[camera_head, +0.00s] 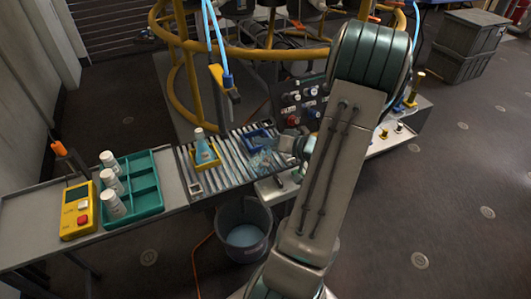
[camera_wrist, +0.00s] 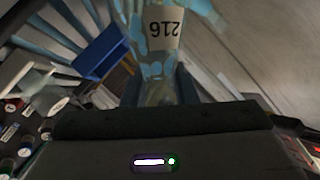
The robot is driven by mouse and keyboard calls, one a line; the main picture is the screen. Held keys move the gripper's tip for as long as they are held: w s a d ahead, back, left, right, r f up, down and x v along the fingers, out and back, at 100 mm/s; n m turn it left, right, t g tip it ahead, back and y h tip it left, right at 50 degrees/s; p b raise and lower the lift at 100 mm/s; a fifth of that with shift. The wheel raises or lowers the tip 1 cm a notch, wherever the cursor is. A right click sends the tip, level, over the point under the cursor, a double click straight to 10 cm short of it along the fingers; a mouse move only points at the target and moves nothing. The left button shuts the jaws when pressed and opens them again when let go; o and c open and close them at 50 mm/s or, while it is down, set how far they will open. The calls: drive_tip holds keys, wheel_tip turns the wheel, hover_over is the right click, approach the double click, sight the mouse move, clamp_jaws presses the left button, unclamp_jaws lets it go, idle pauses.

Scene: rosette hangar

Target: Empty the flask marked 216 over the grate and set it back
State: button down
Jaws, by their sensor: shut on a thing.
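The flask marked 216 (camera_wrist: 163,30) is in my gripper (camera_wrist: 158,88), between its two dark fingers in the wrist view. It is clear, with a pale label reading 216 upside down and light-blue patches on and around its body. In the head view, a clear bluish shape (camera_head: 264,161) lies low over the slatted grate (camera_head: 228,172), just left of my gripper (camera_head: 284,152). The flask looks tilted towards the grate. How much liquid is inside, I cannot tell. My forearm hides part of the gripper.
A blue holder (camera_head: 255,139) sits on the grate's back right, and a yellow tray (camera_head: 207,164) holds another blue flask (camera_head: 203,146). A teal rack (camera_head: 146,192) with white bottles and a yellow device (camera_head: 79,210) stand left. A bucket (camera_head: 244,236) stands below; a control panel (camera_head: 302,102) stands behind.

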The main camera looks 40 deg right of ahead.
wheel_tip(320, 180, up, 7)
drive_tip(key=n+h, duration=0.3)
drive_tip(key=n, duration=0.2)
drive_tip(key=shift+d+f+n+h+p, duration=0.2)
drive_tip(key=shift+n+h+p, duration=0.1)
drive_tip(key=shift+h+p, duration=0.1)
drive_tip(key=w+d+f+y+p, duration=0.1)
drive_tip(key=w+d+f+p, duration=0.1)
drive_tip(key=w, duration=0.9)
drive_tip(key=shift+d+f+n+p, duration=0.3)
drive_tip(key=shift+d+f+n, duration=0.1)
drive_tip(key=shift+f, duration=0.5)
idle(0.4)
drive_tip(key=shift+f+b, duration=0.55)
drive_tip(key=shift+f, duration=0.3)
